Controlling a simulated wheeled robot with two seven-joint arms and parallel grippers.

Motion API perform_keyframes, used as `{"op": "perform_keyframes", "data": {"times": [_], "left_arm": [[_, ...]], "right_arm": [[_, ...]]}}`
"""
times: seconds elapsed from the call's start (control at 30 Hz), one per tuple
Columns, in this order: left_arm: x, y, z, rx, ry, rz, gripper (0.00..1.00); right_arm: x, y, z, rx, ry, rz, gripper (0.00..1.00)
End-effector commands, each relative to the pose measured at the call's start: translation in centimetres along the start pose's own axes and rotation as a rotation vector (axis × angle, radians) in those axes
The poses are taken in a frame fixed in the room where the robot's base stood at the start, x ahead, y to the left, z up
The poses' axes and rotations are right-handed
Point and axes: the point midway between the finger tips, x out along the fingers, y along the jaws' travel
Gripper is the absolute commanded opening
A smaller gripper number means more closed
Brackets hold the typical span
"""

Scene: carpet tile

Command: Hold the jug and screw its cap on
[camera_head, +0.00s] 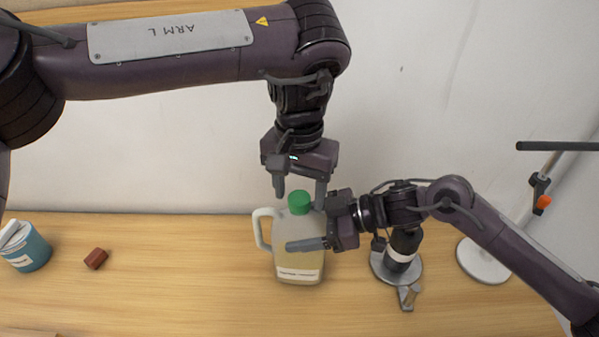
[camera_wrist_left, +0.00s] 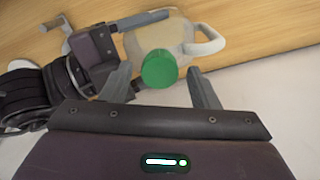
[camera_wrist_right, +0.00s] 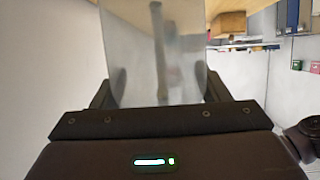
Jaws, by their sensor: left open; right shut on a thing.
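The jug (camera_head: 296,262) is translucent with a pale handle on its left, and stands upright on the wooden table. The green cap (camera_head: 300,202) sits at the jug's mouth; how tightly it is seated I cannot tell. My right gripper (camera_head: 318,226) is shut on the jug's body from the right, and the jug wall (camera_wrist_right: 150,50) fills the space between its fingers in the right wrist view. My left gripper (camera_head: 300,192) points down above the jug, open, with its fingers apart on either side of the cap. The left wrist view shows the cap (camera_wrist_left: 158,69) between the fingertips, apart from both.
A blue tub (camera_head: 28,250) and a small red-brown block (camera_head: 96,259) are on the table at left. A dark bottle-like object (camera_head: 403,247) on a round base and a stand with a white round base (camera_head: 485,262) are at right. The wall is behind.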

Motion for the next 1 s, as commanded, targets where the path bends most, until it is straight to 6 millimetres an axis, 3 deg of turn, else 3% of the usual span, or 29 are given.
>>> {"op": "perform_keyframes", "data": {"times": [0.37, 0.73, 0.87, 1.0], "left_arm": [[0.59, 0.03, 0.00, 0.000, 0.001, 0.001, 0.55], [0.58, 0.02, 0.00, 0.000, 0.001, 0.000, 0.08], [0.57, 0.02, 0.00, 0.028, 0.001, 0.000, 0.08], [0.59, 0.02, -0.01, 0.224, 0.001, 0.000, 0.08]], "right_arm": [[0.04, -0.04, 0.07, 0.002, -0.001, -0.001, 0.05], [0.04, -0.04, 0.06, 0.002, -0.001, -0.001, 0.05], [0.04, -0.04, 0.06, 0.001, -0.001, -0.001, 0.05], [0.03, -0.04, 0.06, 0.001, -0.001, -0.001, 0.05]]}}
